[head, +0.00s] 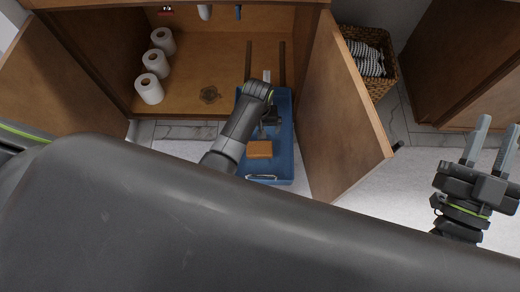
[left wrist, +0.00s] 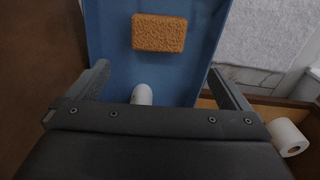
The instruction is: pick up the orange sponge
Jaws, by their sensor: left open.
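The orange sponge (head: 259,149) lies flat in the near part of a blue tray (head: 285,165). In the left wrist view the sponge (left wrist: 158,32) lies on the tray floor (left wrist: 110,50), ahead of the fingers and fully visible. My left gripper (left wrist: 163,82) is open, with nothing between its fingers, above the tray. In the head view my left arm reaches over the tray and hides part of it; the left fingers are hard to make out there. My right gripper (head: 497,127) is open and empty at the far right, away from the tray.
The tray sticks out of an open wooden cabinet between its doors; the right door (head: 340,110) stands close beside it. A white rounded object (left wrist: 142,94) is in the tray. Several paper rolls (head: 150,89) stand inside at left. A wicker basket (head: 384,82) is behind the right door.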

